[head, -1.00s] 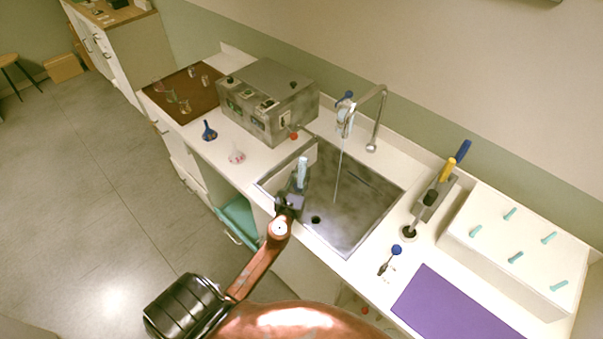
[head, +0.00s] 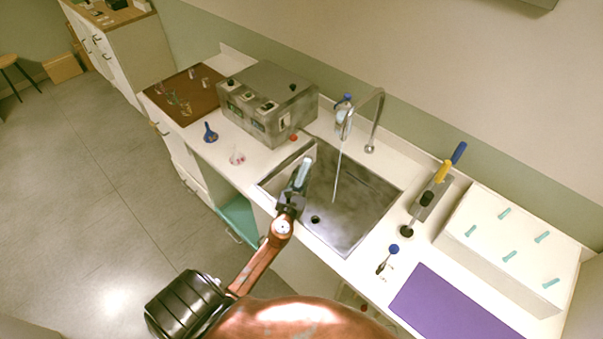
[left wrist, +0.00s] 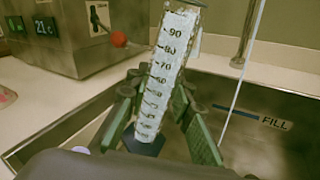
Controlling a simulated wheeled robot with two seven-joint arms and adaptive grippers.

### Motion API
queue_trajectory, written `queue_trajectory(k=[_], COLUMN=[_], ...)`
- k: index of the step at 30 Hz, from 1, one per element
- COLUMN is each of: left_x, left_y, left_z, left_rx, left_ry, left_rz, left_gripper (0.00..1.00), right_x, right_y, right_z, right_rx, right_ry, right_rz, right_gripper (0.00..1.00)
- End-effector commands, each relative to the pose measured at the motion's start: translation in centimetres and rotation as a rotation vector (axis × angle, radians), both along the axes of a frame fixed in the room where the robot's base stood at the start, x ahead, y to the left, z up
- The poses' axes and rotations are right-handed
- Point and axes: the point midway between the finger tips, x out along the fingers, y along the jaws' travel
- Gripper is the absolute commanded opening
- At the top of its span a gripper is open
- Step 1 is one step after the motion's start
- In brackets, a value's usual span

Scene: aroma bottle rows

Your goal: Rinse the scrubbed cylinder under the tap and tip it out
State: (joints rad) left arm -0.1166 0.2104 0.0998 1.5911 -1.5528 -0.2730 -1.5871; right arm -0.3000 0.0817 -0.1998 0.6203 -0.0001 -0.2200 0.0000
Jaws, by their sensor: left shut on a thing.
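My left gripper (head: 291,203) is over the left front part of the sink (head: 350,228) and is shut on the graduated cylinder (head: 302,174). In the left wrist view the cylinder (left wrist: 167,75) stands tilted between the fingers, its scale marks and numbers up to 90 facing the camera. Its dark blue base (left wrist: 144,141) shows below. The tap (head: 380,105) stands behind the sink, and a thin stream of water (head: 337,170) falls from it into the basin, to the right of the cylinder and apart from it. My right gripper is not in view.
A metal box with displays (head: 268,103) stands left of the sink, with a blue flask (head: 209,132) and a small clear flask (head: 237,156) in front. Brushes (head: 440,180), a purple mat (head: 455,308) and a white rack with pegs (head: 510,245) are at the right.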

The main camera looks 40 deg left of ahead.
Motion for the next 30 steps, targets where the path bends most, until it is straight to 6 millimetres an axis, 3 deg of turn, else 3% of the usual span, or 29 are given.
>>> queue_trajectory(k=[18, 30], left_x=[0.1, 0.4], left_y=[-0.2, -0.6], left_z=[0.6, -0.2], left_rx=[0.095, 0.232], left_ry=[0.053, 0.134], left_rz=[0.0, 0.0], left_gripper=[0.0, 0.0], right_x=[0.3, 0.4], right_y=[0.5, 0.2], right_z=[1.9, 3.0], right_rx=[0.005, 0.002], right_ry=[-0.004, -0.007], right_rz=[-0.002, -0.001], right_gripper=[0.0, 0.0])
